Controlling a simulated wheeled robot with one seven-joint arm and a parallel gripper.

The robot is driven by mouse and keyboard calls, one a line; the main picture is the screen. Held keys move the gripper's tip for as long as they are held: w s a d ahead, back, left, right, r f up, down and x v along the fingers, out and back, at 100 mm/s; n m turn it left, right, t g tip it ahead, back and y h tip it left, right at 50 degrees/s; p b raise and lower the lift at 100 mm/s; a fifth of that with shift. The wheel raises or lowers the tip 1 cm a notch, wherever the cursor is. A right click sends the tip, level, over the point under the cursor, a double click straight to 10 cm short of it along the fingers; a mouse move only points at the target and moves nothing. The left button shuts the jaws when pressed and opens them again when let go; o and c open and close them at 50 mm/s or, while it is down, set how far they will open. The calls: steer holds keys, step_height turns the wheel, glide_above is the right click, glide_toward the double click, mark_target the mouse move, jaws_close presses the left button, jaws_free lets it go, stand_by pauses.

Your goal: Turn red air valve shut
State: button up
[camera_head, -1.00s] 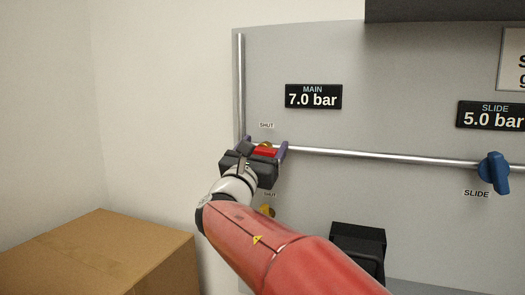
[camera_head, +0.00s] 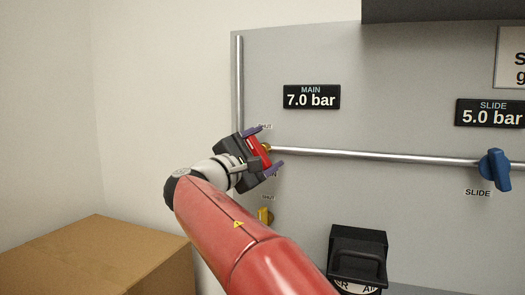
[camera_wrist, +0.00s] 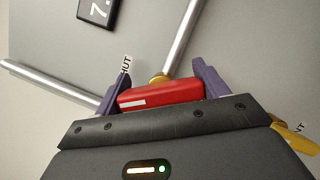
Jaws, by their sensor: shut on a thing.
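The red air valve's handle (camera_head: 258,152) sits on the silver pipe at the left of the grey panel, with a brass fitting (camera_head: 267,148) behind it. In the head view the handle is tilted steeply, from upper left to lower right. My gripper (camera_head: 265,149) is shut on the handle, one purple finger at each end. In the wrist view the red handle (camera_wrist: 160,95) lies between the two purple fingers, with a white mark on its face. A "SHUT" label (camera_head: 265,127) is above the valve, partly covered by a finger. The MAIN display (camera_head: 312,97) reads 7.0 bar.
A yellow handle (camera_head: 264,216) is just below, close to my arm. A blue SLIDE valve (camera_head: 494,170) is on the pipe at right, under a 5.0 bar display (camera_head: 489,113). A black device (camera_head: 357,258) is at lower centre, a cardboard box (camera_head: 95,258) at lower left.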

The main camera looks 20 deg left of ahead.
mark_target(254, 154)
steer(key=m, duration=0.2)
steer(key=m+g, duration=0.1)
steer(key=m, duration=0.1)
steer(key=shift+f+m+g+p, duration=0.1)
steer(key=shift+m+g+p, duration=0.2)
steer(key=shift+p, duration=0.05)
steer(key=shift+f+m+g, duration=0.15)
steer(key=shift+m+g, duration=0.25)
steer(key=shift+m, duration=0.5)
steer(key=o, duration=1)
steer(key=shift+d, duration=0.1)
steer(key=v, duration=0.8)
